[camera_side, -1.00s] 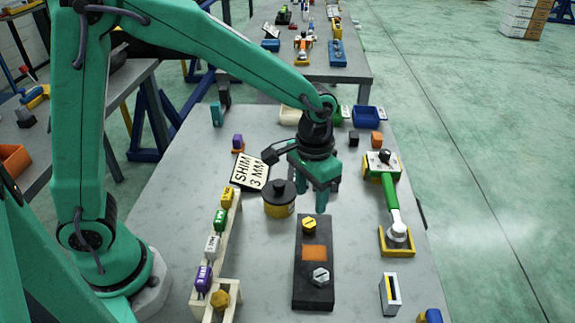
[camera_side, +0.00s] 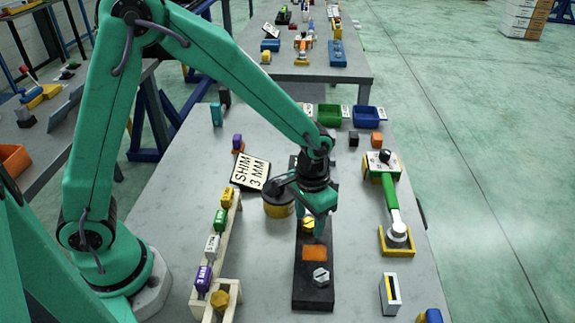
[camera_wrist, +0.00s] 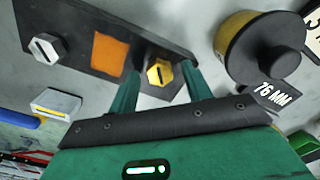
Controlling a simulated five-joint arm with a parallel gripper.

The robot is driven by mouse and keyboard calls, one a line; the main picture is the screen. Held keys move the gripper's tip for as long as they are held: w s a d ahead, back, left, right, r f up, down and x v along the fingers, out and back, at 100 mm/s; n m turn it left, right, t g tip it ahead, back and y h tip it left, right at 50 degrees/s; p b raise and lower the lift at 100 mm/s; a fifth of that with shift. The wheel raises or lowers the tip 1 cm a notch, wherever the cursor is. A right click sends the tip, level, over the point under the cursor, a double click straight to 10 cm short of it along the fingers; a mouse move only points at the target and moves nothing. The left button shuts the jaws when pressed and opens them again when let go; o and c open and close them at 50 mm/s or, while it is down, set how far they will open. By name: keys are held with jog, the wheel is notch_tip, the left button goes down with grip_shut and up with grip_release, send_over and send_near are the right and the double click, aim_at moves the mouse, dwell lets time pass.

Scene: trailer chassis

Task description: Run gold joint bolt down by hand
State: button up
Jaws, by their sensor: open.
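The gold joint bolt (camera_wrist: 160,72) has a hex head with a slot and sits on a dark block (camera_wrist: 100,62). It also shows in the side view (camera_side: 308,223), partly hidden by my gripper. A silver slotted bolt (camera_side: 320,277) sits at the near end of the same block, with an orange patch (camera_side: 314,253) between the two bolts. My gripper (camera_wrist: 165,78) is open, pointing down at the gold bolt, with one finger on each side of its head in the wrist view. I cannot tell whether the fingers touch it.
A yellow and black round container (camera_side: 277,206) stands just left of the block. A shim sign (camera_side: 250,172) and a wooden rack (camera_side: 226,240) with coloured tagged pieces are further left. A green-handled tool (camera_side: 391,205) lies right. Bare table lies between block and tool.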

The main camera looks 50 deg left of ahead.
jog(key=c, duration=1)
jog(key=shift+m, duration=0.8)
jog(key=o, duration=1)
jog(key=shift+r, duration=0.1)
